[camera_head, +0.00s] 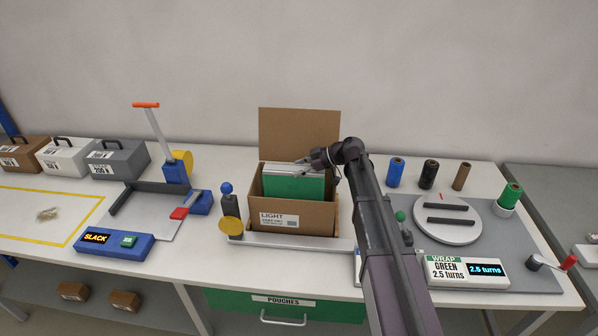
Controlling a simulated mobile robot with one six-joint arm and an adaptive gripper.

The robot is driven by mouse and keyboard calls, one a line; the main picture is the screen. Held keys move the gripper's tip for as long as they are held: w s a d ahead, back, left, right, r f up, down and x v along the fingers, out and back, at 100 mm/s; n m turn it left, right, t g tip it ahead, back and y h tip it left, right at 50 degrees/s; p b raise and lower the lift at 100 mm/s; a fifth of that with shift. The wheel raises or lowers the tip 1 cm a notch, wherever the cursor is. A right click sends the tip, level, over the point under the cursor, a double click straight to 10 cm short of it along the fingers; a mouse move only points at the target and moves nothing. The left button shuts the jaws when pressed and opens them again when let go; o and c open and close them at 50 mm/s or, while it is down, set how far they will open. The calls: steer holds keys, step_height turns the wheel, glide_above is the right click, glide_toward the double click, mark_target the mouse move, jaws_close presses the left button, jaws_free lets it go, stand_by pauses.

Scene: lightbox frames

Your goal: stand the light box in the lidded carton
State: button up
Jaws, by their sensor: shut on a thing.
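The lidded carton (290,216) is a brown cardboard box with a label starting "LIGHT" on its front. Its lid (299,133) stands open at the back. A box with a green front and a pale grey-white top (293,186), which I take for the light box, is upright inside the carton's opening, its top above the rim. Its lower part is hidden by the carton's front wall, so I cannot tell whether it touches the bottom. My gripper (308,161) is at its top right edge, shut on it. The fingertips are small and partly hidden.
A wrapping turntable (440,226) and several film rolls are on the right, beyond my arm. A blue strapping device (125,239) reading "SLACK" and a post with a blue knob (229,204) stand left of the carton. Three handled cases are far left.

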steer(key=shift+f+b, duration=0.25)
steer(key=shift+b, duration=0.05)
steer(key=shift+s+f+b, duration=0.15)
steer(key=shift+s+b, duration=0.25)
steer(key=o, duration=1.2)
steer(key=shift+s+f, duration=0.1)
steer(key=shift+o, duration=0.3)
steer(key=shift+s, duration=0.1)
steer(key=shift+w+r+p, duration=0.25)
steer(key=shift+r+p, duration=0.2)
steer(key=shift+p, duration=0.2)
steer(key=p+v, duration=0.6)
steer(key=v, duration=0.6)
steer(key=shift+w, duration=0.25)
